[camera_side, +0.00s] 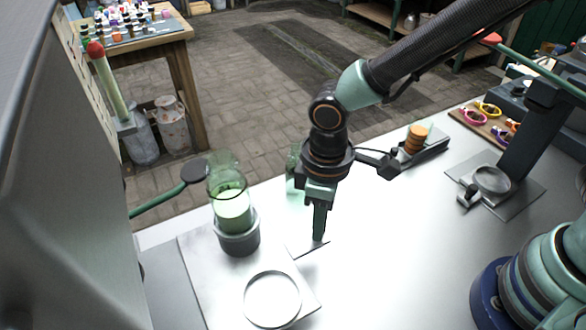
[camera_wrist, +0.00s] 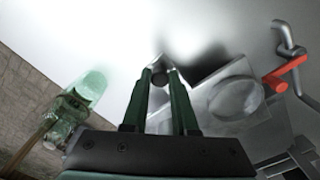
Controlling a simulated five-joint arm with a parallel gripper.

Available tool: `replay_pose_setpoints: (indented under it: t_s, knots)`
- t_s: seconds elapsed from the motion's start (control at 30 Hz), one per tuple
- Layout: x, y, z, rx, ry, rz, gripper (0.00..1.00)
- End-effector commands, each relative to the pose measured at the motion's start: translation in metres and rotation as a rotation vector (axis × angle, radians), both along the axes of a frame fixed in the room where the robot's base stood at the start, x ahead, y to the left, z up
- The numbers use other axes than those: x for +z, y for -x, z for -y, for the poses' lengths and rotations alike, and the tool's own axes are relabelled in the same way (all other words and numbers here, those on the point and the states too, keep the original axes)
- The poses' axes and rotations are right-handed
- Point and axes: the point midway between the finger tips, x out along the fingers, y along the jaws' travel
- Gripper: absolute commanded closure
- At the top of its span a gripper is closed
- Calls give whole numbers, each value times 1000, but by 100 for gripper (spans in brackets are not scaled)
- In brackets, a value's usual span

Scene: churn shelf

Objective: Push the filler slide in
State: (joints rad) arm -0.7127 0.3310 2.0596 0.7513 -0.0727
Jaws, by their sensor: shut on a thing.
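The filler slide appears to be the flat pale metal plate (camera_side: 215,285) at the lower left in the side view, with a round ring-edged opening. A thin dark edge (camera_side: 309,249) shows at its upper right. My gripper (camera_side: 319,238) points straight down with its fingertips at this edge, shut on a small part of the slide that is mostly hidden. In the wrist view the fingertips (camera_wrist: 167,72) are close together around a small dark piece. A glass jar of green liquid (camera_side: 232,205) stands upright in a grey cup (camera_side: 238,240) at the plate's back edge.
Another plate with a ring (camera_side: 492,181) stands at the right. A small tray (camera_side: 430,150) with an orange stack lies behind my gripper. A green lever with a dark round end (camera_side: 192,172) reaches toward the jar. Bare white counter (camera_side: 400,245) lies right of my gripper.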

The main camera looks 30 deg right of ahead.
Motion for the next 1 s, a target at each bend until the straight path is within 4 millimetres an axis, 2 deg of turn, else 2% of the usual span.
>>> replay_pose_setpoints:
  t_s: [0.47,0.57,1.0]
  knots:
    - [1,0,-3,1,-1,1,100]
    - [0,-1,-12,2,0,0,100]
    - [1,-2,-75,3,-4,4,100]
